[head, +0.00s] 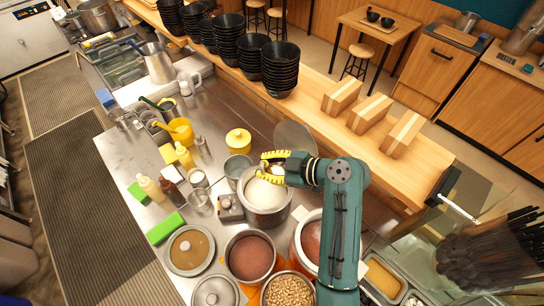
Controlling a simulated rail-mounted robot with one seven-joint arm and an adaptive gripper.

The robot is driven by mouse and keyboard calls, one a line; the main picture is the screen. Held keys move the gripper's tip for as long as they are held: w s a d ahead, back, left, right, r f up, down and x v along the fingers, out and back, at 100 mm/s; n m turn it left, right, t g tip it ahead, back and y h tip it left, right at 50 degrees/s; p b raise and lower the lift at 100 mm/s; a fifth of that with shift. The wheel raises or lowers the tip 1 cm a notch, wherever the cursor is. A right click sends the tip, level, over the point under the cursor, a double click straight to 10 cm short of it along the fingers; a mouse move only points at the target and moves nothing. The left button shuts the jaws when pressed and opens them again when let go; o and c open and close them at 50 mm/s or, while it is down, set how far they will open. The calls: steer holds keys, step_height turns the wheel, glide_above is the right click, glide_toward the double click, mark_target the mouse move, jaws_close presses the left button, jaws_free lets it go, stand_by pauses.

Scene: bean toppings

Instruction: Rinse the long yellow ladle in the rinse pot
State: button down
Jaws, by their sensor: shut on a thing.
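My gripper (266,168) is over the back rim of a large steel pot (283,212) with white contents. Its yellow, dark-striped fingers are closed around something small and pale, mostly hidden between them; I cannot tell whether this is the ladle. No full-length yellow ladle shows clearly. A yellow handle-like piece (157,124) sticks out left of a yellow jug (181,131) at the left of the counter. A smaller grey metal pot (237,166) stands just left of my gripper and may be the rinse pot; its contents are unclear.
Pots of brown, reddish and bean toppings crowd the front, including a brown-red pot (250,257). A yellow lidded jar (238,141), bottles and a green block (165,228) stand left. Stacked black bowls (281,68) line the back ledge. Some bare steel counter (222,107) lies behind the jar.

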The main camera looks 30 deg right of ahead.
steer(key=s+a+f+n+h+b, duration=0.1)
steer(key=a+f+n+h+b, duration=0.5)
steer(key=a+f, duration=1)
steer(key=shift+s+a+f+h+b, duration=0.25)
steer(key=shift+f+h+b, duration=0.65)
steer(key=shift+h, duration=1.3)
steer(key=shift+w+a+r, duration=0.1)
steer(key=shift+r, duration=0.1)
